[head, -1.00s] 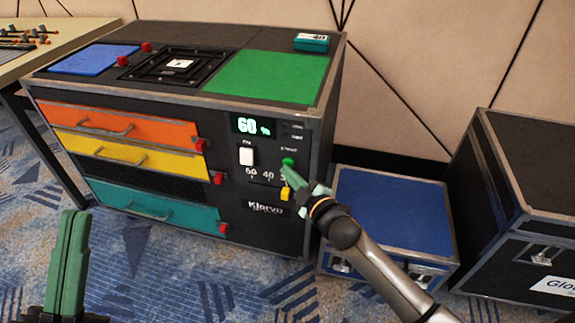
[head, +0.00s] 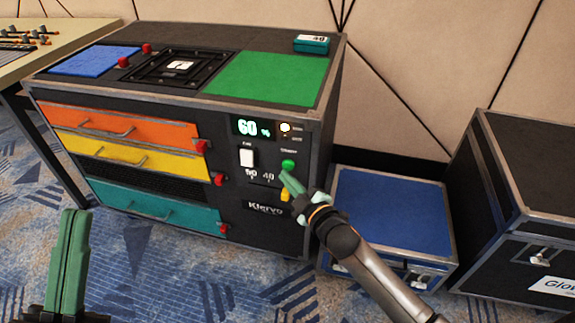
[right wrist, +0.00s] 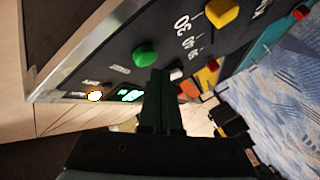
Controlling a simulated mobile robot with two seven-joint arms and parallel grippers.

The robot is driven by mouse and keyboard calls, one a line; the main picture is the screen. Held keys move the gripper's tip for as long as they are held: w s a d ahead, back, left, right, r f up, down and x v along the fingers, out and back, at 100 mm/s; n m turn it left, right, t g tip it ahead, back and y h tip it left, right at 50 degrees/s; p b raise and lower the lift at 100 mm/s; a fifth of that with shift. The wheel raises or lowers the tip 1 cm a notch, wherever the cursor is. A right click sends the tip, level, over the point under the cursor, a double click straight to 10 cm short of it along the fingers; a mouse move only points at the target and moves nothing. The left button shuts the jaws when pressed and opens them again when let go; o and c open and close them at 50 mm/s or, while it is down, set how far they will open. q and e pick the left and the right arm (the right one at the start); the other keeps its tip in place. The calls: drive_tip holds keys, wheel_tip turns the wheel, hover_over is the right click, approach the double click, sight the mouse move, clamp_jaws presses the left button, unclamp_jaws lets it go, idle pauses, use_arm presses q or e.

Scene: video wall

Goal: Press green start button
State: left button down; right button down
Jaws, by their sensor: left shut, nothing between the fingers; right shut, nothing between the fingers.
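The round green start button (head: 288,164) is on the front panel of the black case, right of a white switch. It also shows in the right wrist view (right wrist: 145,55). My right gripper (head: 285,175) is shut and empty, its fingertips just below the button in the head view. In the right wrist view the shut fingers (right wrist: 158,78) point at the panel beside the button, and a small gap seems to separate them. A lit lamp (head: 285,127) glows above the button. My left gripper (head: 72,215) is shut and empty at the lower left, away from the case.
The display (head: 254,128) reads 60 %. A white switch (head: 247,157) and a yellow knob (head: 286,195) are close to the button. Orange, yellow and teal drawers (head: 150,205) fill the case's left front. A blue-topped case (head: 388,215) stands to the right.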

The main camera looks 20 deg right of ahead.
drive_tip(key=shift+s+a+p, duration=0.35)
drive_tip(key=shift+s+a, duration=0.35)
drive_tip(key=shift+s, duration=0.35)
drive_tip(key=shift+s+a+p, duration=0.35)
drive_tip(key=shift+s+a, duration=0.35)
drive_tip(key=shift+s, duration=0.35)
